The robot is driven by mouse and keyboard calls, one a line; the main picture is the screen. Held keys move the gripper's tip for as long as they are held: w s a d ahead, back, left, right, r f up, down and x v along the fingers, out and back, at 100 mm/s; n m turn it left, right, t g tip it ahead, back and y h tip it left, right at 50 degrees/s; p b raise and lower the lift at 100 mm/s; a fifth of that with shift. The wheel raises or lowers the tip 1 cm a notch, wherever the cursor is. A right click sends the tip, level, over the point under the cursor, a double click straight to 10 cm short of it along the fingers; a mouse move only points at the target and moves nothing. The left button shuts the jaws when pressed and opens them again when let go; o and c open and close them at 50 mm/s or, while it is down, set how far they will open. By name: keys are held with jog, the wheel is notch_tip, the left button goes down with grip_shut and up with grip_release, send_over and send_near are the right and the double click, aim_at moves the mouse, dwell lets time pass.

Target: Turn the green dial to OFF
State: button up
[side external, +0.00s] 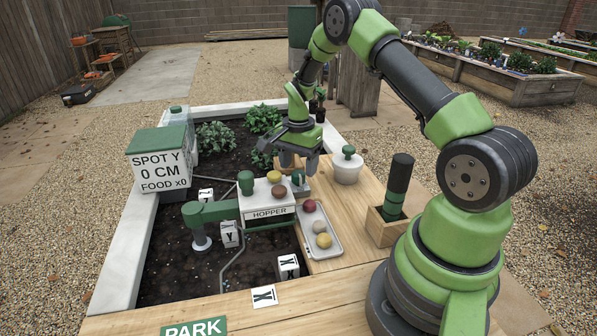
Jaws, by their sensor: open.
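My gripper (299,164) points down, with its two fingers apart, at the right rear of the hopper (268,211). Just below the fingers is a small rounded green-grey part (297,179), partly covered by nearby things; it may be the green dial, but I cannot tell for sure. No OFF mark can be read in this view. I cannot tell whether the fingers touch anything. The hopper is a white box with a HOPPER label, and brown and yellow round items (275,178) sit on its top.
A white lidded pot (346,168) with a green knob stands right of my gripper. A tray (330,244) of round items lies in front. A wooden holder (384,228) with a dark-handled tool stands further right. A SPOT Y sign box (158,172) stands left, beyond soil.

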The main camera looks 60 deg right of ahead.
jog(key=shift+f, duration=1.25)
jog(key=c, duration=0.9)
